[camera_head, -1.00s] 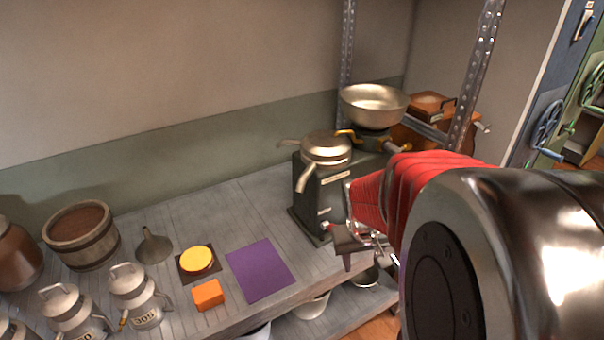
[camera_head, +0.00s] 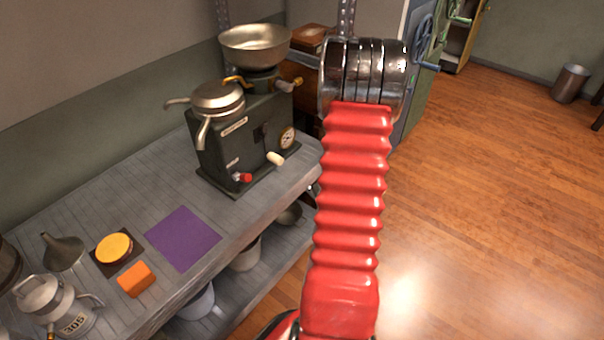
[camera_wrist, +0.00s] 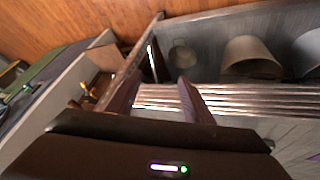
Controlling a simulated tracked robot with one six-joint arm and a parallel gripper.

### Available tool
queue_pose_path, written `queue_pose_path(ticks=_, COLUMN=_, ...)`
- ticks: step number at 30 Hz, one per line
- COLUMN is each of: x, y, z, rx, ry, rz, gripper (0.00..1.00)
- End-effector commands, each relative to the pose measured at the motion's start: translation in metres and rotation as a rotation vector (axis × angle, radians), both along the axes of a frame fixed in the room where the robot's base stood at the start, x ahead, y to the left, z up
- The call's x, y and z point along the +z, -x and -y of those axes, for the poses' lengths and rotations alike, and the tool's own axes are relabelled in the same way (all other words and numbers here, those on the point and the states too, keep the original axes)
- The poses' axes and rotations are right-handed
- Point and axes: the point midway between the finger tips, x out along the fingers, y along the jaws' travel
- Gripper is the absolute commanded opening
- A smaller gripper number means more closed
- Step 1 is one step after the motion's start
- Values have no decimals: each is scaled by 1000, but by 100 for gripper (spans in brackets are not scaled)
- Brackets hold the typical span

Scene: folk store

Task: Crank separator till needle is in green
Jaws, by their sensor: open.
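The separator (camera_head: 228,150) is a dark box on the grey bench, with a wide metal bowl (camera_head: 255,42) and a spouted metal pot on top. Its round, pale gauge (camera_head: 287,138) faces the front; the needle is too small to read. A crank with a cream handle (camera_head: 276,158) sticks out of the front, left of and below the gauge. A red knob (camera_head: 243,177) sits lower left. My gripper (camera_wrist: 160,97) is open and empty in the wrist view, over the shelf edge, apart from the crank. In the head view it is mostly hidden by my red arm.
On the bench (camera_head: 170,180) lie a purple mat (camera_head: 183,238), an orange block (camera_head: 136,279), a yellow disc (camera_head: 114,247) on a dark square, a funnel (camera_head: 62,252) and a metal can (camera_head: 58,305). Pots stand on the lower shelf. Wooden floor (camera_head: 470,200) at right is clear.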

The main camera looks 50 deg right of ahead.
Motion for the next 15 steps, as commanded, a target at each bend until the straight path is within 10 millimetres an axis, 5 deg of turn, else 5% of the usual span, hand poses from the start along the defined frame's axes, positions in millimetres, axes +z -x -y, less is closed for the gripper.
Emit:
queue_pose_path(ticks=7, x=-45, y=-13, z=24, rx=100, ry=22, rz=197, gripper=47)
queue_pose_path(ticks=15, x=-50, y=-45, z=20, rx=250, ry=41, rz=490, gripper=47)
